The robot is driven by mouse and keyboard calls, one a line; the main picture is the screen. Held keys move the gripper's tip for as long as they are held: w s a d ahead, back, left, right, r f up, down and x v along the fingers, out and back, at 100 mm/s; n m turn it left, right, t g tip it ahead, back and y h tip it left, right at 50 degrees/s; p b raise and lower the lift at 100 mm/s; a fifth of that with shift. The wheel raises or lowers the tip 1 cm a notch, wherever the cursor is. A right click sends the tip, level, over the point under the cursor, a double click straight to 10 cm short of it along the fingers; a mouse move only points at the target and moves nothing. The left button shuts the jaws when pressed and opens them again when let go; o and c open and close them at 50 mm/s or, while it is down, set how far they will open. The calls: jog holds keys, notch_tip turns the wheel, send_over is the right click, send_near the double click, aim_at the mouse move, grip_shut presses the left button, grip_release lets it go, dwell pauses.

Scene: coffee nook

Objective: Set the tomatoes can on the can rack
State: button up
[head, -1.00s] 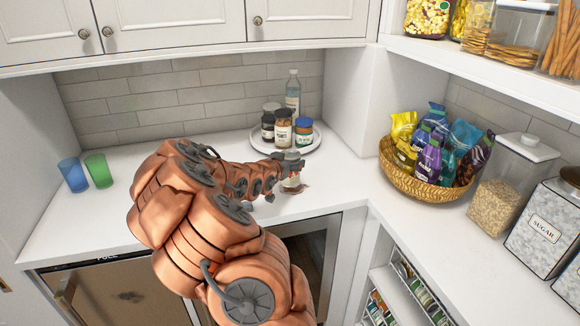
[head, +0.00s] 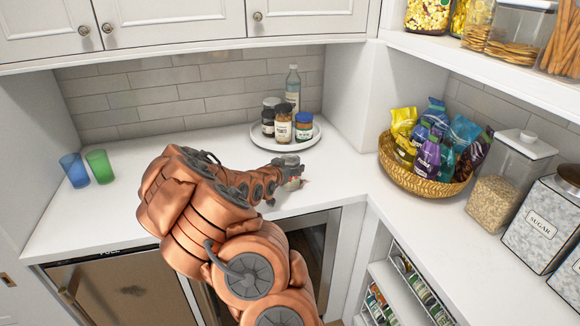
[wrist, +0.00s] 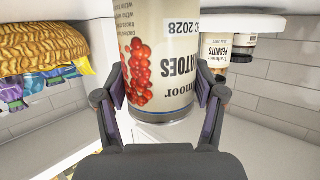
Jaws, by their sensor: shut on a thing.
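The tomatoes can (wrist: 180,60) fills the upper middle of the wrist view, its pale label showing red tomatoes and upside-down text. My gripper (wrist: 162,95) has a finger on each side of the can and is shut on it. In the head view my gripper (head: 290,170) is over the counter, in front of the round white tray, and mostly hides the can. A wire rack (head: 420,290) with several colourful containers stands on a shelf below the right counter; I cannot tell for sure that it is the can rack.
Several jars and a bottle (head: 293,90) stand on the round white tray (head: 300,146). A wicker basket (head: 425,188) of bags sits at right, beside a clear oat container (head: 500,190). Two cups (head: 100,167) stand at left. The counter (head: 335,180) is clear right of my gripper.

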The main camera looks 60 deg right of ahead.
jog(key=o, duration=1.5)
jog(key=shift+c, duration=0.2)
jog(key=shift+r, duration=0.2)
jog(key=shift+a, duration=0.65)
jog(key=b+v, duration=0.3)
jog(key=v, duration=0.7)
jog(key=shift+a+r, duration=0.3)
